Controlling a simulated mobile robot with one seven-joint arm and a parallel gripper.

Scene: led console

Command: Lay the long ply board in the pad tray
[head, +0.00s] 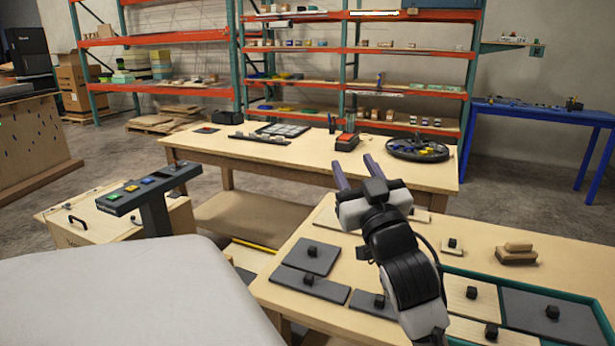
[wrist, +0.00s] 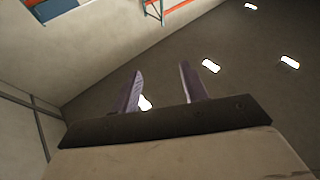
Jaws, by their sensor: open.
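The teal-rimmed pad tray (head: 520,284) is at the lower right of the near table in the head view. A ply board (head: 457,293) and a grey board (head: 575,318), each with a black knob, lie in it. Another ply board (head: 470,328) with a knob lies at the bottom edge; I cannot tell whether it is inside the rim. A pale board (head: 326,217) lies at the table's back edge, partly hidden by my arm. I cannot tell which ply board is the long one. My gripper (head: 353,161) is raised, open and empty; its fingers also show in the wrist view (wrist: 161,72).
Grey knobbed boards (head: 318,257) (head: 300,287) lie left of my arm. Small wooden blocks (head: 516,256) sit behind the tray. A second table (head: 290,155) with a round wheel-like tray (head: 418,148) stands beyond. A button console (head: 150,190) stands left.

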